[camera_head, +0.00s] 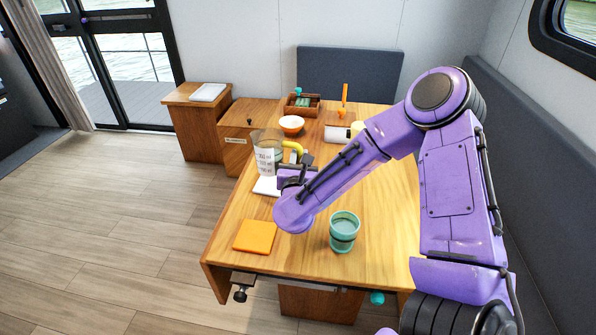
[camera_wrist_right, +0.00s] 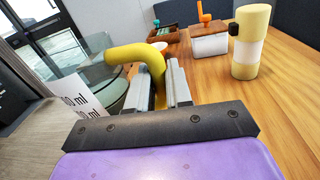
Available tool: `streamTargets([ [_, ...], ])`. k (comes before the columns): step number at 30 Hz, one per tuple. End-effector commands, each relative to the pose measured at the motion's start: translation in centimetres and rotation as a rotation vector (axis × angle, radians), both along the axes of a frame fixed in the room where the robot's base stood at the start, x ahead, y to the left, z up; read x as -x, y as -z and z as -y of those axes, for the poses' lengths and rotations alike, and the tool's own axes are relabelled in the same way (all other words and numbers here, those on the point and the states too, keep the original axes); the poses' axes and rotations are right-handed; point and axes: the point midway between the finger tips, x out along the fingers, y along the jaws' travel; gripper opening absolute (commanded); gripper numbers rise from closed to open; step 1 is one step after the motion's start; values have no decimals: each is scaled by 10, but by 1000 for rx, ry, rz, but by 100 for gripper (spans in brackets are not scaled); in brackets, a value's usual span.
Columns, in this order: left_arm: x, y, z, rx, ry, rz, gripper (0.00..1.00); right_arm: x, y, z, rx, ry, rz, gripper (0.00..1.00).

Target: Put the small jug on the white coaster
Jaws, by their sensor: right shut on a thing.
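The small jug (camera_head: 268,158) is clear with printed measuring marks and a yellow handle (camera_head: 294,147). My right gripper (camera_head: 301,166) is shut on that handle; in the wrist view the handle (camera_wrist_right: 150,60) sits between the fingers (camera_wrist_right: 162,90). The jug's printed side (camera_wrist_right: 78,105) shows at the left of the wrist view. The white coaster (camera_head: 264,188) lies near the table's left edge, just below the jug in the head view and partly hidden. I cannot tell whether the jug touches it. My left gripper is not in view.
An orange square (camera_head: 255,236) and a teal cup (camera_head: 344,231) are on the near table. Behind are an orange-and-white bowl (camera_head: 291,125), a wooden tray (camera_head: 302,111), a white box (camera_wrist_right: 209,42) and a cream-yellow cylinder (camera_wrist_right: 248,45). The table's right middle (camera_head: 390,200) is clear.

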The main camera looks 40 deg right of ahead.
Motion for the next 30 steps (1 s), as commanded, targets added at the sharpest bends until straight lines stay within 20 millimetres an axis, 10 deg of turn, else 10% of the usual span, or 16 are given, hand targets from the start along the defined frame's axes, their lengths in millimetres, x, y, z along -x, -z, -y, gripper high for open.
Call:
streamTargets([
  [13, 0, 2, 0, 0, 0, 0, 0, -26, 67, 20, 2, -2, 0, 0],
  [25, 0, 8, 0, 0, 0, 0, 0, -26, 74, 20, -1, -1, 4, 0],
  [28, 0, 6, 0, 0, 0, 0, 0, -26, 73, 20, -1, -1, 2, 46],
  [30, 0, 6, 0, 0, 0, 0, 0, -26, 73, 20, 0, -1, 1, 47],
])
